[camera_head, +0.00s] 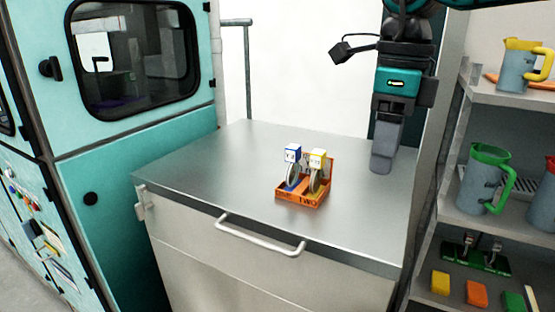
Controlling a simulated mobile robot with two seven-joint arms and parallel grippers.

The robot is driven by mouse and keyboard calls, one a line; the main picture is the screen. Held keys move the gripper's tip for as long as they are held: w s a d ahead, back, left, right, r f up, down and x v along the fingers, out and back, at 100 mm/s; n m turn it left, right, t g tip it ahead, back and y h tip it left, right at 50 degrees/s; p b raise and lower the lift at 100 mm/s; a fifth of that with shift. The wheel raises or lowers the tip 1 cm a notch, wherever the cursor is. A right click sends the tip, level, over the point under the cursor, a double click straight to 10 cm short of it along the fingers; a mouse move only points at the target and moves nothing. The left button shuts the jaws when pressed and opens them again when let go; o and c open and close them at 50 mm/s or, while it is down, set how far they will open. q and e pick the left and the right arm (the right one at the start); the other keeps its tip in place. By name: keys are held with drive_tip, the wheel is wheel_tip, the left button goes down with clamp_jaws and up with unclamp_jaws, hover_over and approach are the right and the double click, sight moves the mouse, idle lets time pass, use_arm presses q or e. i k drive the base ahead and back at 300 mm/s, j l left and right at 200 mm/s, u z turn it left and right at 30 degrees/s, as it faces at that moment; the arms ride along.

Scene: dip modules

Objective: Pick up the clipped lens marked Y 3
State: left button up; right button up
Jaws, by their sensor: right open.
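A small orange tray (303,203) stands on the steel cabinet top, with yellow lettering on its front. Two clipped lenses stand upright in it, side by side. The left one has a blue clip (292,153) with a white face; the right one has a yellow clip (318,158) with a white face. A round grey lens hangs below each clip. The marks on the clips are too small for me to read surely. My right gripper (384,160) points down, open, right of the tray and apart from it. My left gripper is not in view.
The steel cabinet top (232,165) is clear around the tray. A drawer handle (260,236) sticks out in front. A teal machine (130,155) stands at the left. Shelves (515,97) at the right hold jugs, including one with a green handle (484,180), and coloured blocks.

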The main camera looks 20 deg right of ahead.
sight(293, 154)
drive_tip(key=i, duration=0.95)
